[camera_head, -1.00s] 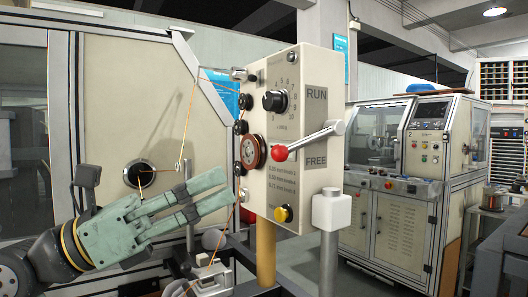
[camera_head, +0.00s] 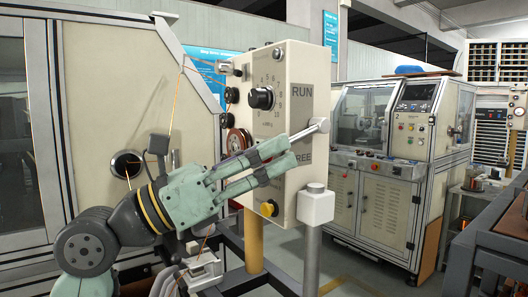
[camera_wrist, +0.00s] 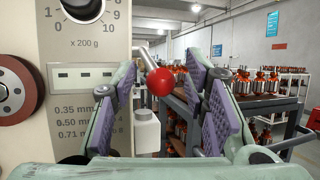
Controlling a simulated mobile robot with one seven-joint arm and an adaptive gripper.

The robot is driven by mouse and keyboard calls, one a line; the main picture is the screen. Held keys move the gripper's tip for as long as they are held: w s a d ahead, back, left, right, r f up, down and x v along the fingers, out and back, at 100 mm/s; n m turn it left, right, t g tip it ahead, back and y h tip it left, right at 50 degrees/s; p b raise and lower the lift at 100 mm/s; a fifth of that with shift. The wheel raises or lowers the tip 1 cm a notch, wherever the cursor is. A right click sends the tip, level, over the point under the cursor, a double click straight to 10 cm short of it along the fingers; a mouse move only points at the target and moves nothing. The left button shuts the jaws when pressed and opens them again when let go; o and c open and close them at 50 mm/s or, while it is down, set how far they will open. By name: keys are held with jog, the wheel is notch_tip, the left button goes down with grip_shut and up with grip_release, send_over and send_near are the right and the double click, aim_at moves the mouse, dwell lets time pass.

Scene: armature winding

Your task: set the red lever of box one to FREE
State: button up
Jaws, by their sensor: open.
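Box one (camera_head: 290,70) is a cream box with a black dial (camera_head: 261,97) and the words RUN and FREE on its side. Its silver lever (camera_head: 311,130) slopes down to the left from its pivot, between the two words. My gripper (camera_head: 287,155) is in front of the box, covering the lever's red ball and part of FREE in the head view. In the wrist view the red ball (camera_wrist: 160,82) shows between my open fingers, with visible gaps on both sides. I cannot tell whether a finger touches it.
A white block on a grey post (camera_head: 316,205) stands just right of the box. A reddish-brown wheel (camera_head: 238,141) and small black pulleys carry wire on the box's left. A second machine (camera_head: 375,205) stands behind. Racks of parts (camera_wrist: 255,100) fill the wrist view's background.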

jog(key=shift+c, duration=0.5)
grip_shut()
